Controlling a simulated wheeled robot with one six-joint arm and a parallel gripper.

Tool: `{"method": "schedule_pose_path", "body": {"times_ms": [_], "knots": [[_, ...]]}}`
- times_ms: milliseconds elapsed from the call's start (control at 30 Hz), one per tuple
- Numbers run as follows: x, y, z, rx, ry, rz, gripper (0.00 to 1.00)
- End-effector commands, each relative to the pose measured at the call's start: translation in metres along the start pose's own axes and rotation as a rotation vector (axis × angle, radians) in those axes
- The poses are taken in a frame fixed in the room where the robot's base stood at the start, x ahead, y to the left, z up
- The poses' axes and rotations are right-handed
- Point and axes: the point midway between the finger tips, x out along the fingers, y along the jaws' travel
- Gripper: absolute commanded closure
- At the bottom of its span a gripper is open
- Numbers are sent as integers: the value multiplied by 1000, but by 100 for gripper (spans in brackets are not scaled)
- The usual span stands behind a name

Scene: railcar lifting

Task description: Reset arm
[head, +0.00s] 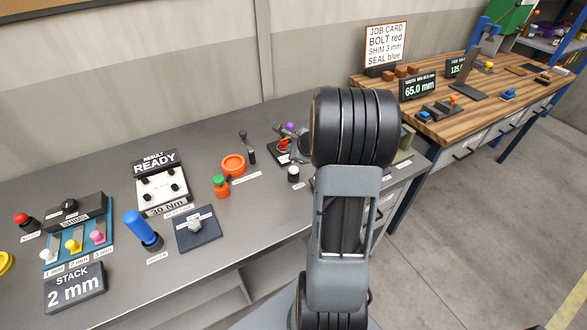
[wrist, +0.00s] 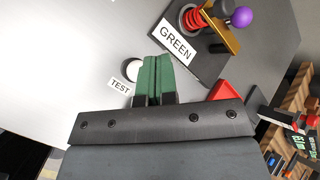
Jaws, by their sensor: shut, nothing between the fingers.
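My gripper (wrist: 158,62) shows in the wrist view with its two green fingers together, shut and empty. The fingertips appear near a white round button (wrist: 132,70) labelled TEST and a dark plate (wrist: 195,68) labelled GREEN. I cannot tell how high the gripper is above the bench. In the head view my arm stands upright at centre right, and my gripper cannot be made out clearly there.
The grey bench (head: 110,190) carries a READY display (head: 155,163), a blue-handled tool (head: 142,230), an orange ring (head: 233,165), a stack display (head: 75,287) and a red spring with purple knob (wrist: 238,17). A wooden bench (head: 450,120) stands at right. Floor at right is clear.

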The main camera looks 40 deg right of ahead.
Motion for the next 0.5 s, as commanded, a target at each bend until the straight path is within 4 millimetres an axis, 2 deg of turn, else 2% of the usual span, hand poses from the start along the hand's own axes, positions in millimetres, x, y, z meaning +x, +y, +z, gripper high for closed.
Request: {"method": "schedule_pose_path", "body": {"times_ms": [500], "knots": [[0, 1, 2, -34, -9, 7, 100]]}}
